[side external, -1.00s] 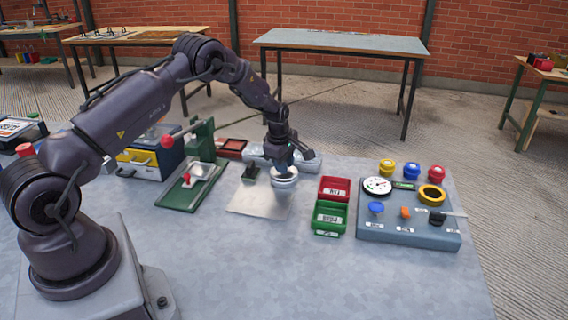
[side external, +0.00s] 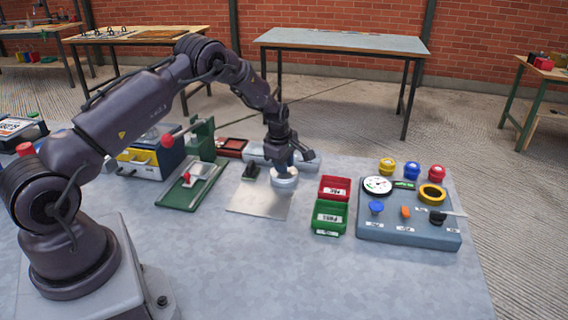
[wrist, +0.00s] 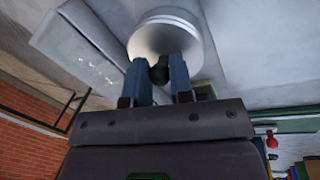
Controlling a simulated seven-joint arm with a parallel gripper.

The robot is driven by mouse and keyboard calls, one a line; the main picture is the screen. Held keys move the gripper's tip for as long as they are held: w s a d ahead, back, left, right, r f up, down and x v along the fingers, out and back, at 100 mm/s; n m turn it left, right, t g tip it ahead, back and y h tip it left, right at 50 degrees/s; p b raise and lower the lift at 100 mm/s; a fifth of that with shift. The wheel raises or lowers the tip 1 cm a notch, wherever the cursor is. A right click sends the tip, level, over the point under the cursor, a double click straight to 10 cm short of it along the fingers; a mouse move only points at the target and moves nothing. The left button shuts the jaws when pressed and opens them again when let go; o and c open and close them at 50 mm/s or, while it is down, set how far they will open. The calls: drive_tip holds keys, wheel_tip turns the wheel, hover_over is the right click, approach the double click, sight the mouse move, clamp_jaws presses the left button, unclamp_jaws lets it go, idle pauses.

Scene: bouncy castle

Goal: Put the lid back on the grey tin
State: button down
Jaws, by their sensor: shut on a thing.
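My gripper (wrist: 159,66) is shut on the black knob (wrist: 158,74) of the lid, with one blue-grey finger on each side of it. The lid is a round, pale grey disc (wrist: 165,40) in the wrist view. In the side view my gripper (side external: 285,166) points down over the grey tin (side external: 285,182), which stands by the back right part of a pale metal sheet (side external: 255,203). Lid and tin look stacked as one short round shape there. Whether the lid is fully seated cannot be told, as the gripper hides part of it.
A grey cylinder (side external: 254,152) lies just behind the tin, with a small black block (side external: 250,172) to the left. Red (side external: 335,187) and green (side external: 329,217) bins stand to the right. A green press (side external: 190,190) stands left. The front of the table is clear.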

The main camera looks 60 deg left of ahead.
idle(0.4)
drive_tip(key=shift+c, duration=2.2)
unclamp_jaws()
drive_tip(key=shift+r, duration=3.5)
clamp_jaws()
drive_tip(key=shift+f, duration=0.25)
